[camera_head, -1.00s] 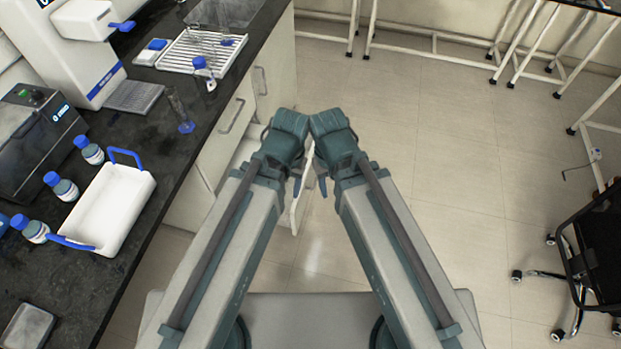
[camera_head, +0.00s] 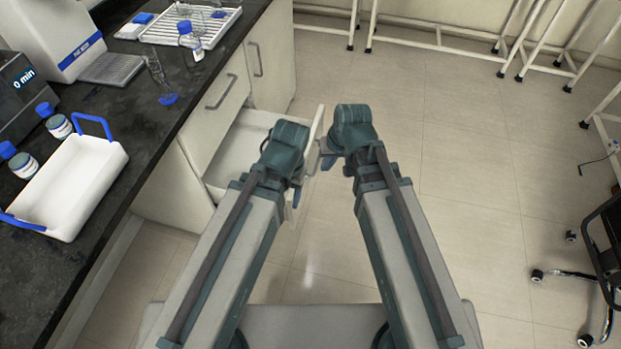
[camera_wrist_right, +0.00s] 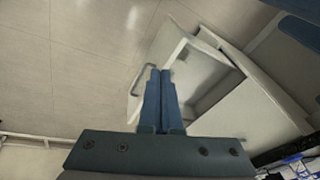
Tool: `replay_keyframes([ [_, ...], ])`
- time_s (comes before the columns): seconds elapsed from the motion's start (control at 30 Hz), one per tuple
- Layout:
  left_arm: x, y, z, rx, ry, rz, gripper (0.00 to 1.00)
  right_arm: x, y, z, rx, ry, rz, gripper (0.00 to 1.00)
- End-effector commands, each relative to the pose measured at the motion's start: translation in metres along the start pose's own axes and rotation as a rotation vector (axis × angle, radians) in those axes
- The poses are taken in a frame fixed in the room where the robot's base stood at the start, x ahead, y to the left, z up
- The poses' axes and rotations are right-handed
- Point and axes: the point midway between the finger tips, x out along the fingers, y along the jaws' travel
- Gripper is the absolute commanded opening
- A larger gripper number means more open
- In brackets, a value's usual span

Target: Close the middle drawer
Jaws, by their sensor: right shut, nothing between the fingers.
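An open white drawer (camera_head: 232,150) sticks out of the cabinet below a shut upper drawer (camera_head: 212,125) with a bar handle. Its front panel (camera_head: 317,132) stands away from the cabinet, partly hidden by my arms. In the right wrist view the drawer (camera_wrist_right: 213,85) shows its hollow inside, front panel and handle (camera_wrist_right: 136,80). My right gripper (camera_head: 328,161) is shut and empty, close to the outer side of the front panel; I cannot tell if it touches. Its fingers also show in the right wrist view (camera_wrist_right: 160,92). My left gripper (camera_head: 297,196) is near the drawer's near side; its jaws are mostly hidden.
The dark counter (camera_head: 125,135) runs along the left above the cabinet. It holds a white tray with blue handles (camera_head: 75,185), bottles (camera_head: 190,42) and a rack (camera_head: 205,22). A chair (camera_head: 600,250) stands at the right. The floor (camera_head: 450,170) between is clear.

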Motion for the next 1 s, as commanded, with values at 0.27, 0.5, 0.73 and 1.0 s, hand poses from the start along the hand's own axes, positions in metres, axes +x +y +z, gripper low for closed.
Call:
replay_keyframes([
  [0.27, 0.108, 0.010, -0.006, 0.000, 0.000, 0.000, 0.55, 0.099, 0.033, -0.035, 0.130, 0.160, -0.105, 0.00],
  [0.5, 0.163, 0.016, -0.010, 0.000, 0.000, 0.000, 0.55, 0.144, 0.058, -0.060, 0.226, 0.273, -0.172, 0.00],
  [0.73, 0.180, 0.017, -0.011, 0.000, 0.000, 0.000, 0.55, 0.155, 0.069, -0.071, 0.266, 0.323, -0.198, 0.00],
  [1.0, 0.184, 0.018, -0.011, 0.000, 0.000, 0.000, 0.55, 0.160, 0.069, -0.074, 0.268, 0.326, -0.200, 0.00],
])
